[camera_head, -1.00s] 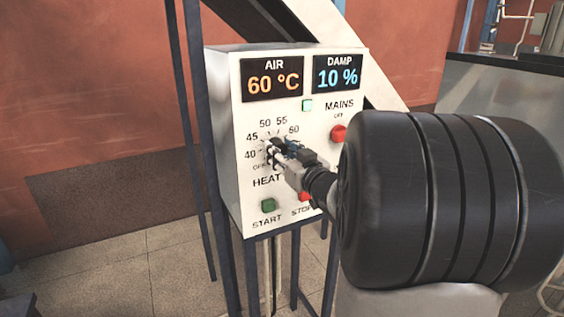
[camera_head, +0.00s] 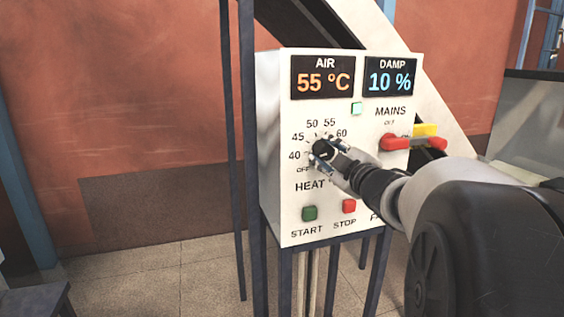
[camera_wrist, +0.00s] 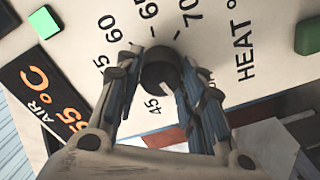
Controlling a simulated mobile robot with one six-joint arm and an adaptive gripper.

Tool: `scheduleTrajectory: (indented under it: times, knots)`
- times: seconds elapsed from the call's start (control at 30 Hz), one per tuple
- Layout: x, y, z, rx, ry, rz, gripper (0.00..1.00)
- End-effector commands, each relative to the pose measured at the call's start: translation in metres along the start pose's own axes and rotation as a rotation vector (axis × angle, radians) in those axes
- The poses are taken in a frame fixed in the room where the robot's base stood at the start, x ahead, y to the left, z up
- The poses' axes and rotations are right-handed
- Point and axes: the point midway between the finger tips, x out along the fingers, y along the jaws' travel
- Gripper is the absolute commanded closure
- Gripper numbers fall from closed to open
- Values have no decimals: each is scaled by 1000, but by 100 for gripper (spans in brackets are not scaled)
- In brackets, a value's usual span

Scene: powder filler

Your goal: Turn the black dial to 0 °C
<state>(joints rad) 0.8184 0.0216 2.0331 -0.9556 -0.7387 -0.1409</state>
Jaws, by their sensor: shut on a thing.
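The black dial (camera_head: 321,149) is on the white control panel, ringed by printed numbers from 40 upward, with OFF at its lower left. My gripper (camera_head: 332,157) is shut on the dial, one finger on each side. In the wrist view the dial (camera_wrist: 158,70) sits between the fingertips of my gripper (camera_wrist: 162,80). The dial's pointer is hard to read behind the fingers. The AIR display (camera_head: 322,80) reads 55 °C in orange.
The DAMP display (camera_head: 390,80) reads 10 %. A red MAINS handle (camera_head: 396,142) is right of the dial, close above my arm. Below are a green START button (camera_head: 309,213) and a red STOP button (camera_head: 349,206). Dark posts stand left of the panel.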

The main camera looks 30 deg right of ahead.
Motion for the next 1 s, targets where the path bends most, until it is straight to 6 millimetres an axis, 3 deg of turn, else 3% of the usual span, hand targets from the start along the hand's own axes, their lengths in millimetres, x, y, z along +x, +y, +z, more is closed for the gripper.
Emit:
scheduleTrajectory:
  times: [0.5,1.0]
  knots:
    - [0,1,-1,-445,2,2,88]
    - [0,1,-1,-631,2,2,88]
